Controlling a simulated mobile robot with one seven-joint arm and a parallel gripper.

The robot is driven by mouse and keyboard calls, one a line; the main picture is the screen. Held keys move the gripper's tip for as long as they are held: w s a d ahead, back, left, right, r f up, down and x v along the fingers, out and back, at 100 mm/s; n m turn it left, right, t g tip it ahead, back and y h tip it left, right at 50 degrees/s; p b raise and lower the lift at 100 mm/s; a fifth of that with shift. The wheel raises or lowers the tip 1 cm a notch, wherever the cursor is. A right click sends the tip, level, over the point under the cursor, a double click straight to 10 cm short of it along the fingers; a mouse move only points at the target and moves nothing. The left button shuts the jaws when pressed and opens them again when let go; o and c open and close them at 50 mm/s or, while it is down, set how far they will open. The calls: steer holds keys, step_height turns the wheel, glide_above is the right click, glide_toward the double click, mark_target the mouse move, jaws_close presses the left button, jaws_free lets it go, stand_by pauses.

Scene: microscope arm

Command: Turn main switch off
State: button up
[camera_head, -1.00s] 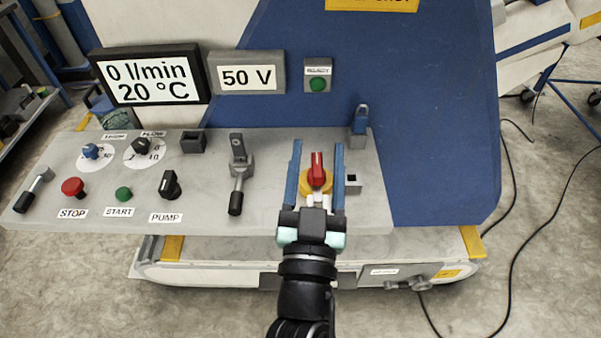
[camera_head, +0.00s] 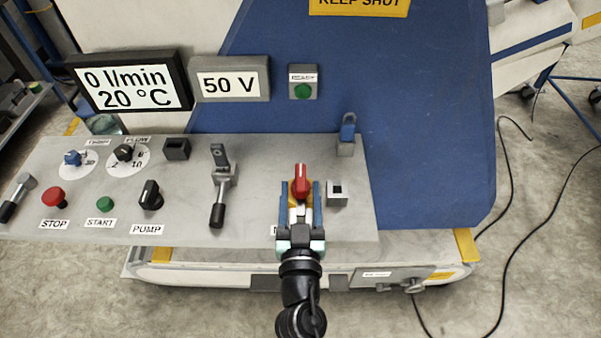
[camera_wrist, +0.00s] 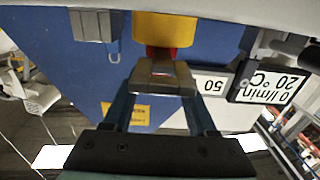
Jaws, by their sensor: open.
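The main switch is a red handle (camera_head: 301,183) on a yellow base, at the right part of the grey control panel. Its handle points roughly up and down in the head view. In the wrist view the yellow base (camera_wrist: 165,30) is at the top, with a little red under it. My gripper (camera_head: 300,189) is at the near, lower side of the switch. Its blue fingers are apart, one on each side of the handle's lower part. Contact cannot be told. In the wrist view the fingertips (camera_wrist: 162,76) are just below the red part. The panel label is partly hidden.
A grey socket block (camera_head: 337,193) stands close right of the switch, and a blue padlock (camera_head: 348,128) is behind it. A lever (camera_head: 219,186) is to the left. Further left are the pump knob (camera_head: 150,196), start button (camera_head: 105,203) and stop button (camera_head: 53,198).

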mark_target(301, 165)
steer(key=shift+w, duration=1.9)
jaws_close()
